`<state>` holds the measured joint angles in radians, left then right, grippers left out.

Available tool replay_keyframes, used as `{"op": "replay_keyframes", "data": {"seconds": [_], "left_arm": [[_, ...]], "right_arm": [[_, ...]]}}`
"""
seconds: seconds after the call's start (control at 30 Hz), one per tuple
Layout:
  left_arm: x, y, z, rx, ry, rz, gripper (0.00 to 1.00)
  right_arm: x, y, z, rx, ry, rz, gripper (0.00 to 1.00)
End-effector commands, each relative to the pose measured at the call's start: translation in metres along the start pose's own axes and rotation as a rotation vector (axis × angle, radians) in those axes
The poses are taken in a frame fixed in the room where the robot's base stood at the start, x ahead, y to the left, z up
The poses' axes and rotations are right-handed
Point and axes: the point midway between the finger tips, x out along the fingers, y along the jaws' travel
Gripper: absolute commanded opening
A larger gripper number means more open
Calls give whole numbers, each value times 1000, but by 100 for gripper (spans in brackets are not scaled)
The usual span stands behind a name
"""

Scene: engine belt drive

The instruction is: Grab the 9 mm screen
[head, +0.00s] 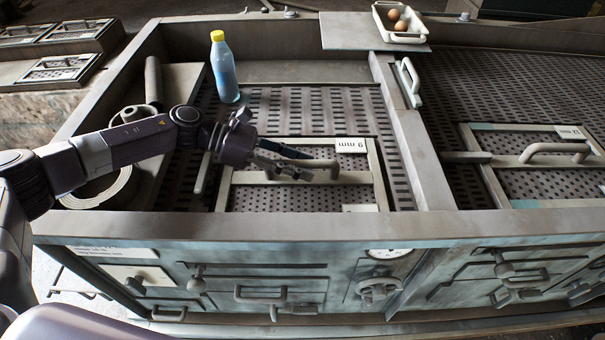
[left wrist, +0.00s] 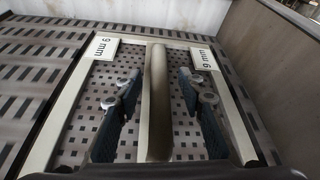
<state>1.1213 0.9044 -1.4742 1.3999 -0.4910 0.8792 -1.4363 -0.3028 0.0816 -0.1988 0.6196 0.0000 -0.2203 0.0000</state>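The 9 mm screen (head: 376,180) is a pale-framed perforated panel with a bar handle, lying in the left bay of the machine. Its white "9 mm" label (head: 350,145) shows upside down in the head view. In the left wrist view, the screen's frame (left wrist: 66,116) carries two "9 mm" labels, and its handle (left wrist: 158,120) runs up the middle. My left gripper (head: 304,163) is over the screen at the handle. In the left wrist view, its open fingers (left wrist: 158,80) stand either side of the handle, with gaps on both sides. My right gripper is out of view.
A blue bottle with a yellow cap (head: 225,68) stands behind my left arm. Another handled screen (head: 495,185) lies in the right bay. A raised divider (head: 415,150) separates the bays. A white tray with eggs (head: 400,36) sits at the back. Grey rings lie at left.

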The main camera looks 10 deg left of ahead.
Motion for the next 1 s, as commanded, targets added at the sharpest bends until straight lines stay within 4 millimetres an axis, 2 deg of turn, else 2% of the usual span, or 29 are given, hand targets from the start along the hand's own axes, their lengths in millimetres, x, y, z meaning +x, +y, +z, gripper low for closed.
{"op": "replay_keyframes", "data": {"seconds": [0.17,0.5,1.0], "left_arm": [[0,0,-1,0,0,0,36],[0,0,-1,0,0,0,0],[-1,0,4,3,-6,0,0]], "right_arm": [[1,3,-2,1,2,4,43],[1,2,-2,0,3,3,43],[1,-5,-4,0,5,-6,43]]}}
